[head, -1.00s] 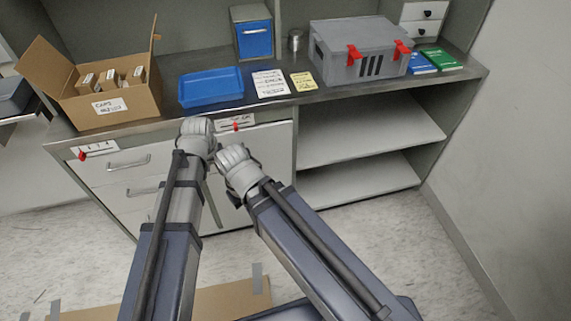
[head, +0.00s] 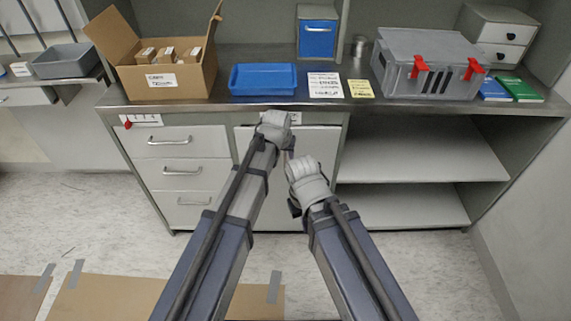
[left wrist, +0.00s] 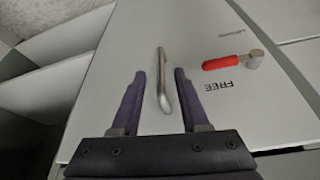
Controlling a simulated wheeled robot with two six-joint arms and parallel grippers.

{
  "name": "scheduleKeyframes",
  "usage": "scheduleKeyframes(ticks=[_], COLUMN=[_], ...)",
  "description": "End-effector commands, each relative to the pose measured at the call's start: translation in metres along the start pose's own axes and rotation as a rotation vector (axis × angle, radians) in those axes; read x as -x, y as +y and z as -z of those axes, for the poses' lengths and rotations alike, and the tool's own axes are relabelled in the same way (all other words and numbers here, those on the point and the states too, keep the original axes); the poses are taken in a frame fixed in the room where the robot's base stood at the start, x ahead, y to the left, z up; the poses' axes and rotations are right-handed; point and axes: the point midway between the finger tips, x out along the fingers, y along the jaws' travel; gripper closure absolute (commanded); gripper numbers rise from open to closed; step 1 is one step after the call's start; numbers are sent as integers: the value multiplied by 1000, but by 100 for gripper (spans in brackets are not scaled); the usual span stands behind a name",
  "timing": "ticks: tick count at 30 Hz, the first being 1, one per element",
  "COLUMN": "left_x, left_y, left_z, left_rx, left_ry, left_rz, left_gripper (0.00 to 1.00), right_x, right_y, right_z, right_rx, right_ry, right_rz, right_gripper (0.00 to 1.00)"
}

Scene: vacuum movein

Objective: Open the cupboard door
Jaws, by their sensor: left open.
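The pale cupboard door (head: 318,145) stands closed under the counter, right of the drawers. In the left wrist view the door (left wrist: 200,25) has a grey bar handle (left wrist: 162,75) and a red lever (left wrist: 222,62) by the word FREE. My left gripper (left wrist: 160,73) is open, its two dark fingers on either side of the handle with gaps showing; whether either touches it I cannot tell. In the head view my left wrist hides the handle and lever. My right gripper (head: 294,207) is low before the door, its jaws mostly hidden by its wrist.
Drawers (head: 182,168) lie left of the door and open shelves (head: 415,155) right. The counter (head: 210,103) holds a cardboard box (head: 165,80), a blue tray (head: 263,80) and a grey case (head: 425,65). Cardboard (head: 110,298) lies on the floor.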

Motion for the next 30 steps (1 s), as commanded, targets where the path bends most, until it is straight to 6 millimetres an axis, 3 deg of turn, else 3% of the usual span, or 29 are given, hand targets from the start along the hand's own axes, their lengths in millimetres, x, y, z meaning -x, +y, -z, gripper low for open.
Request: scheduleKeyframes(ticks=[1, 3, 9, 20, 30], left_x=[-14, -24, -44, -45, -45], left_y=[0, 0, 0, 0, 0], left_z=[-1, -2, -1, 0, 0], left_rx=[0, 0, 0, 0, 0], left_ry=[0, 0, 0, 0, 0], left_rz=[0, 0, 0, 0, 0], left_gripper=[55, 55, 55, 56, 95], right_x=[-14, -23, -41, -42, -42], right_y=[-1, -2, -4, -4, -4], right_z=[1, 1, 2, 2, 2], right_rx=[0, 0, 0, 0, 0], right_ry=[0, 0, 0, 0, 0], right_rz=[0, 0, 0, 0, 0], right_gripper=[100, 100, 100, 100, 100])
